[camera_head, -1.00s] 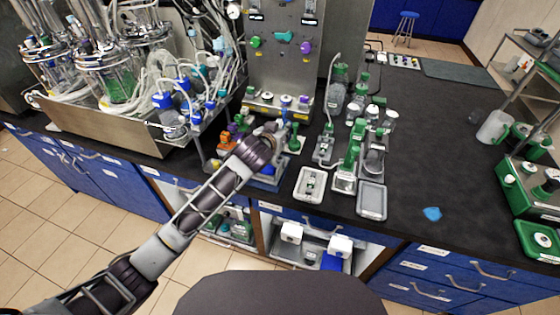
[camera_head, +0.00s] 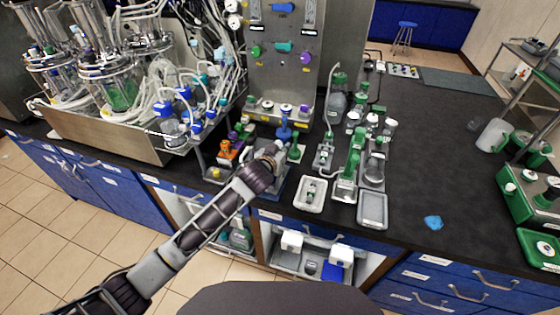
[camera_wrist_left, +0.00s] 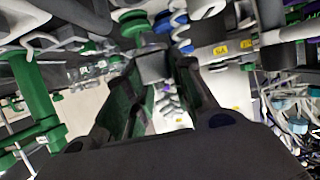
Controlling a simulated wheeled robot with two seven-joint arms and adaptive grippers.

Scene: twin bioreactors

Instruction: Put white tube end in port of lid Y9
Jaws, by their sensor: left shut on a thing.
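My left gripper (camera_head: 277,148) is over the blue-grey stand (camera_head: 277,186) at the bench's front edge, below the steel panel. In the left wrist view its two dark fingers (camera_wrist_left: 152,82) are closed around a small grey piece (camera_wrist_left: 152,65) at their tips. I cannot tell whether this is the white tube end. White coiled tubing (camera_wrist_left: 172,104) shows between and beyond the fingers. A blue upright part (camera_head: 285,129) stands just past the gripper. No label Y9 is readable, so I cannot tell which lid or port it is. My right gripper is not in view.
The bioreactor vessels (camera_head: 108,85) with many tubes stand in a steel tray (camera_head: 95,128) at the left. A steel panel (camera_head: 284,75) rises behind the gripper. Green-capped bottles and small trays (camera_head: 372,209) stand to the right. The bench (camera_head: 440,150) further right is mostly clear.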

